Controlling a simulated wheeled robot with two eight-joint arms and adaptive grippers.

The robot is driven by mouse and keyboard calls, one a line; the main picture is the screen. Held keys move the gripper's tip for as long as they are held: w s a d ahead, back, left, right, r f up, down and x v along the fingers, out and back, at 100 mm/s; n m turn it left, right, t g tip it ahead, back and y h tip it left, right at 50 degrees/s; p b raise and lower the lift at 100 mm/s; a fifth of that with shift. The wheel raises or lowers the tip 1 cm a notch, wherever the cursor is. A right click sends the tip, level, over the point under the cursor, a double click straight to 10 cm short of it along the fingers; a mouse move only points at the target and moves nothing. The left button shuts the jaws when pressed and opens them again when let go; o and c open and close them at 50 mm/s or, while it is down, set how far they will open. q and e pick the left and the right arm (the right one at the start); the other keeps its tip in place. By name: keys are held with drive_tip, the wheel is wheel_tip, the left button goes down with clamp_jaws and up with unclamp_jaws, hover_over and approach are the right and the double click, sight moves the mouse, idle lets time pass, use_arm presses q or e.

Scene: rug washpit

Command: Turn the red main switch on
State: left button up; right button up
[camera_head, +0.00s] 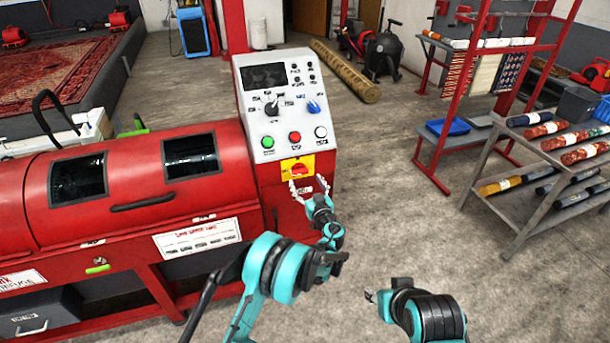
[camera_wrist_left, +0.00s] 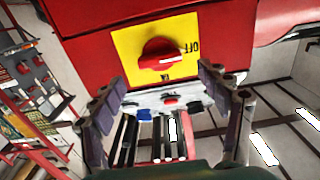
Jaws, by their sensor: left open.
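The red main switch (camera_head: 299,170) is a rotary knob on a yellow plate (camera_head: 289,164), low on the white control panel's red cabinet. In the left wrist view the knob (camera_wrist_left: 160,55) shows close up, with its grip bar pointing toward the "OFF" mark on the yellow plate (camera_wrist_left: 126,42). My left gripper (camera_head: 308,186) is open just in front of and below the switch. In the wrist view its two fingers stand apart on either side of the knob, not touching it. My right gripper (camera_head: 371,295) is low in the head view, away from the machine; its fingers are unclear.
The control panel (camera_head: 284,90) above carries a screen, selector knobs and green, red and white buttons. The red machine (camera_head: 140,195) extends left. A shelf (camera_head: 545,150) with wrapped rolls stands right. The floor (camera_head: 400,180) between is clear.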

sight(301, 173)
use_arm(q)
drive_tip(key=b+x, duration=0.1)
drive_tip(key=x, duration=0.3)
drive_tip(key=shift+w+f, duration=0.1)
drive_tip(key=shift+f, duration=0.05)
drive_tip(key=shift+w+a, duration=0.2)
drive_tip(key=shift+w, duration=0.3)
drive_tip(key=shift+c, duration=0.3)
drive_tip(key=c, duration=1.1)
